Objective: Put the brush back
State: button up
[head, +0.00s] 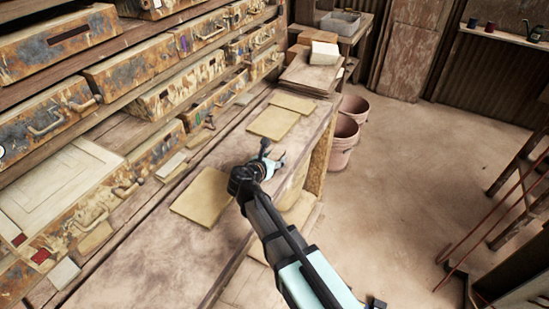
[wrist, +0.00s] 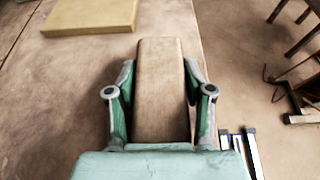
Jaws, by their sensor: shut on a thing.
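My gripper (wrist: 159,78) is shut on a long, plain brown, wood-like piece (wrist: 160,95), which I take to be the brush. It lies lengthwise between the two fingers in the wrist view, its far end reaching past the fingertips. No bristles show. In the head view my gripper (head: 268,160) is over the workbench (head: 160,255), near its right edge, between two tan boards. The brush cannot be made out there. I cannot tell whether the brush touches the bench.
One tan board (head: 203,195) lies left of my gripper, another (head: 281,115) beyond it. Stacked boards (head: 308,78) lie at the bench's far end. Metal-fronted drawers (head: 45,115) line the left. Pink buckets (head: 343,140) stand on the floor beside the bench. Open floor is at right.

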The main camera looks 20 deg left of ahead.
jog(key=o, duration=1.2)
jog(key=shift+f, duration=0.1)
jog(key=shift+o, duration=0.2)
jog(key=shift+r, duration=0.2)
jog(key=b+v, duration=0.2)
jog(key=v, duration=1)
jog(key=shift+d+b, duration=0.1)
jog(key=shift+b, duration=0.25)
